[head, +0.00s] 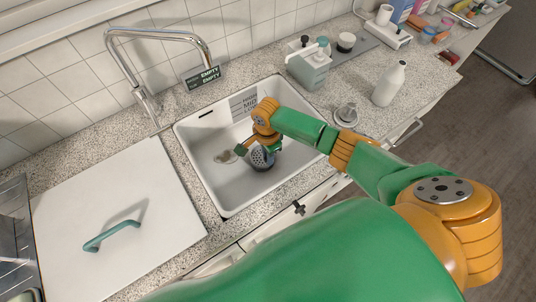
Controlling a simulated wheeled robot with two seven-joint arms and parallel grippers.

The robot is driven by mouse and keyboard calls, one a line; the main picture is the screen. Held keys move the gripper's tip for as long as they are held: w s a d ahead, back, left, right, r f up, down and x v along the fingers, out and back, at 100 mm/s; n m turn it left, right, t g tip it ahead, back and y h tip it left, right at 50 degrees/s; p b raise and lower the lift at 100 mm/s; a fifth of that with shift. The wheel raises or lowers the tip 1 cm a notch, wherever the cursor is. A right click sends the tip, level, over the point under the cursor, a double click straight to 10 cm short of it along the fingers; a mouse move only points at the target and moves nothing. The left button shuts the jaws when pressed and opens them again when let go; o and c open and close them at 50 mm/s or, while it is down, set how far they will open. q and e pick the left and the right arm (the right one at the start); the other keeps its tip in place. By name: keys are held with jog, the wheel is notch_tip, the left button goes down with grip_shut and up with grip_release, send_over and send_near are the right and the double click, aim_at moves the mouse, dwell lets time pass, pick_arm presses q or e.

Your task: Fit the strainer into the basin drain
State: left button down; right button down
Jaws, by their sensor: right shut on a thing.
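The strainer (262,157), a grey round piece with holes, is inside the white basin (198,165). My right gripper (250,149) reaches down into the basin and is shut on the strainer, which looks tilted. The drain (226,157) shows as a round metal opening in the basin floor, just left of the gripper. The strainer is apart from the drain, to its right. My left gripper is not in view.
A chrome faucet (157,33) arches behind the basin. A white lid with a teal handle (112,237) covers the counter at left. A soap dispenser (310,68), a small metal piece (346,115) and a white bottle (389,84) stand at right.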

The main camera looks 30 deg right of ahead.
dwell(0.3)
jog(key=shift+p, duration=0.3)
jog(key=shift+f+b, duration=0.95)
jog(key=shift+f, duration=0.3)
jog(key=c, duration=0.8)
grip_release()
notch_tip(320, 180, up, 7)
jog(key=shift+a+r+p, duration=0.1)
jog(key=shift+p, duration=0.6)
